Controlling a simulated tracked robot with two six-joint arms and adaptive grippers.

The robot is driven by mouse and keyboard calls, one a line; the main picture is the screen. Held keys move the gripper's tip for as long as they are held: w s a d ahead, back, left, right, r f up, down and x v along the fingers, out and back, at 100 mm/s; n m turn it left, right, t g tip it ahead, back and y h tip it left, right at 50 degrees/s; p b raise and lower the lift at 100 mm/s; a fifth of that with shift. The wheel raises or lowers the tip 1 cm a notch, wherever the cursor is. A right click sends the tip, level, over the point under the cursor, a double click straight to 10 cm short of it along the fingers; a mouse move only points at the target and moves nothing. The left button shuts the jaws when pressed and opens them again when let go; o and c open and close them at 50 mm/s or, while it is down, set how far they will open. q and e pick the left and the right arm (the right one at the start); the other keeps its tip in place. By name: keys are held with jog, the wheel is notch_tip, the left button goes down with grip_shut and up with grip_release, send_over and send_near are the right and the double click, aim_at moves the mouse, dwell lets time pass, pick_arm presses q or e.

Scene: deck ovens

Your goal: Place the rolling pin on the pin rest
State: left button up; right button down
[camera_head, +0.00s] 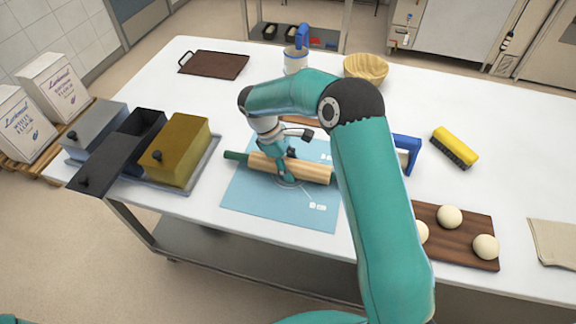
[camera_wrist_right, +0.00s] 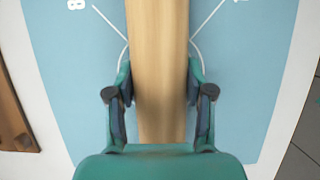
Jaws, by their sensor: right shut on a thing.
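The rolling pin (camera_head: 314,173) has a pale wooden barrel and a dark green handle at its left end. It lies across the light blue mat (camera_head: 258,205), on it or just above; I cannot tell which. My right gripper (camera_head: 284,170) points down and is shut on the barrel. In the right wrist view the barrel (camera_wrist_right: 160,50) runs between the two fingers (camera_wrist_right: 160,100). A blue frame-like object (camera_head: 409,146), partly hidden behind my right arm, may be the pin rest; I cannot tell for sure. My left gripper is out of view.
Lidded tins (camera_head: 178,150) stand left of the mat. A dark board (camera_head: 453,222) with dough balls lies at right, below a yellow brush (camera_head: 455,146).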

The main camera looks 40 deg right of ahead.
jog(key=shift+c, duration=2.2)
grip_release()
jog(key=b+v, duration=0.1)
jog(key=v, duration=1.1)
jog(key=shift+s+r, duration=0.1)
